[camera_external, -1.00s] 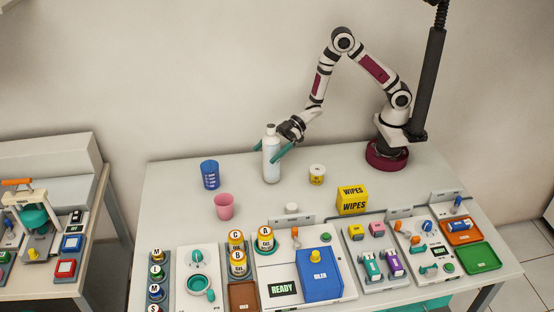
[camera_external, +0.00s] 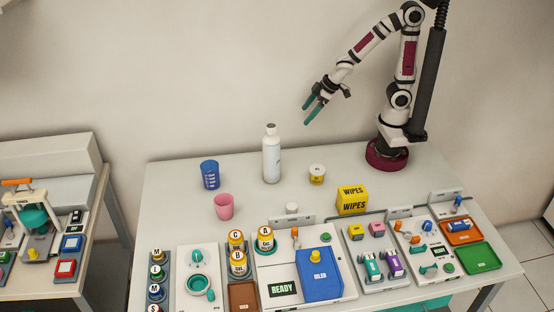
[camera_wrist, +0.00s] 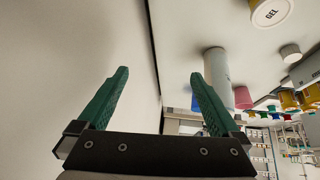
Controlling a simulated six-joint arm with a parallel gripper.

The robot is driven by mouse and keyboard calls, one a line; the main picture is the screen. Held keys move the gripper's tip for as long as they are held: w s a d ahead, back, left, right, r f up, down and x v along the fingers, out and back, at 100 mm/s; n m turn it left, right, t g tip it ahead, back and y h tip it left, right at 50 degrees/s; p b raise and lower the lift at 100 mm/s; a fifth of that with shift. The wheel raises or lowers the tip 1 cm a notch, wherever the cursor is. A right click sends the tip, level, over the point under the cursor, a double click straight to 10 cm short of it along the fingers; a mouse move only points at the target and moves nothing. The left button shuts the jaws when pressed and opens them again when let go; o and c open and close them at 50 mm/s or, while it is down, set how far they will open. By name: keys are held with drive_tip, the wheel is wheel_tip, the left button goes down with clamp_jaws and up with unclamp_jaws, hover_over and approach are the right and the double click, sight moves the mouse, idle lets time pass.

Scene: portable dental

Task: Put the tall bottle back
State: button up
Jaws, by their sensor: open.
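The tall white bottle (camera_external: 271,155) stands upright on the table towards the back, left of the small gel jar. It shows partly behind a finger in the wrist view (camera_wrist: 215,66). My gripper (camera_external: 309,113) is open and empty, raised above the table, to the right of the bottle and apart from it. In the wrist view the two green fingers of my gripper (camera_wrist: 156,90) are spread wide with nothing between them.
A blue cup (camera_external: 209,175) and a pink cup (camera_external: 224,207) stand left of the bottle. The gel jar (camera_external: 317,175) and yellow wipes box (camera_external: 352,200) are to its right. Trays and devices, including a blue panel (camera_external: 320,278), fill the front. The back left table is clear.

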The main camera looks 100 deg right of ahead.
drive_tip(key=s+a+r+m+g+y, duration=0.2)
drive_tip(key=s+a, duration=0.3)
drive_tip(key=s, duration=0.4)
drive_tip(key=s+a+r+m+g+y, duration=0.1)
drive_tip(key=s+a+g, duration=0.3)
drive_tip(key=s, duration=0.5)
drive_tip(key=shift+s+a+r+m+y, duration=0.35)
drive_tip(key=shift+a+r+m, duration=0.35)
drive_tip(key=shift+a, duration=0.25)
